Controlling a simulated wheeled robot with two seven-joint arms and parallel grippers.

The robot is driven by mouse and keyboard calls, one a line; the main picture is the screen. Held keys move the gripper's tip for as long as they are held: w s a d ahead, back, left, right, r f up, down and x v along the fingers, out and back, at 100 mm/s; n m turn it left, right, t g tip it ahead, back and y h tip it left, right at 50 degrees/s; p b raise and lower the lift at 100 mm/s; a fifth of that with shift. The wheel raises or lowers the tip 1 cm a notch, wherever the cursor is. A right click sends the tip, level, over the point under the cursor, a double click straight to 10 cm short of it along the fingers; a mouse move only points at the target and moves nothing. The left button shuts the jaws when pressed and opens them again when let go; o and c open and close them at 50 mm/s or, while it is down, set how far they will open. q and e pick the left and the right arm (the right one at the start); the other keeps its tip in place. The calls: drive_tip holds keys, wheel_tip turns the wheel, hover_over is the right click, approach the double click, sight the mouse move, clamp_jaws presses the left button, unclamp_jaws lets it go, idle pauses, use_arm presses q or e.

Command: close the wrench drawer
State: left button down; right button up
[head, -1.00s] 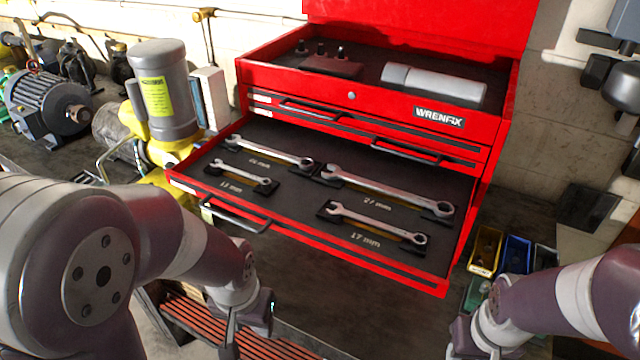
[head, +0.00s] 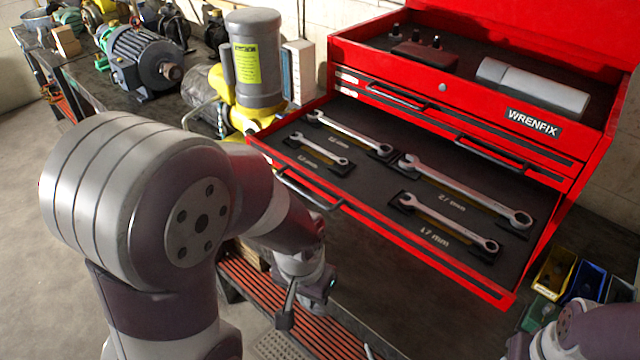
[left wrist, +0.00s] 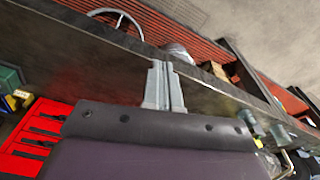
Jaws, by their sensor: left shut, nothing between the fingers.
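The wrench drawer (head: 362,186) is the wide bottom drawer of the red tool chest (head: 455,98). It stands pulled far out, with several wrenches lying on its dark liner. Its handle (head: 310,190) is on the front face, near the left end. My left gripper (head: 284,318) is shut and empty. In the head view it shows below the drawer's front, apart from the handle. In the left wrist view its closed fingers (left wrist: 164,86) show over the dark bench edge. Of my right arm only a part shows at the lower right; its fingers are out of the frame.
A yellow and grey motor (head: 258,75) stands left of the drawer, with a blue-grey motor (head: 140,58) beyond. Small bins (head: 556,272) sit right of the drawer. A red slatted shelf (head: 262,292) lies below the bench. Bare bench top shows in front of the drawer.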

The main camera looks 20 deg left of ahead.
use_arm(q)
drive_tip(key=w+a+r+n+t+y+b, duration=0.1)
drive_tip(key=w+a+n+b, duration=0.3)
drive_tip(key=a, duration=0.4)
drive_tip(key=w+a+r+n+t+y+b, duration=0.1)
drive_tip(key=w+a+r+n+t+b, duration=0.15)
drive_tip(key=w+a, duration=0.45)
drive_tip(key=w+a+r+n+t, duration=0.2)
drive_tip(key=a+r+n, duration=0.5)
drive_tip(key=a+r, duration=0.6)
drive_tip(key=w+f+p, duration=0.3)
drive_tip(key=w+f, duration=0.4)
drive_tip(key=w, duration=0.2)
drive_tip(key=shift+w+d+f+y, duration=0.15)
drive_tip(key=shift+w+f+y, duration=0.15)
drive_tip(key=shift+w+f, duration=0.1)
drive_tip(key=shift+r+p, duration=0.1)
drive_tip(key=shift+p, duration=0.25)
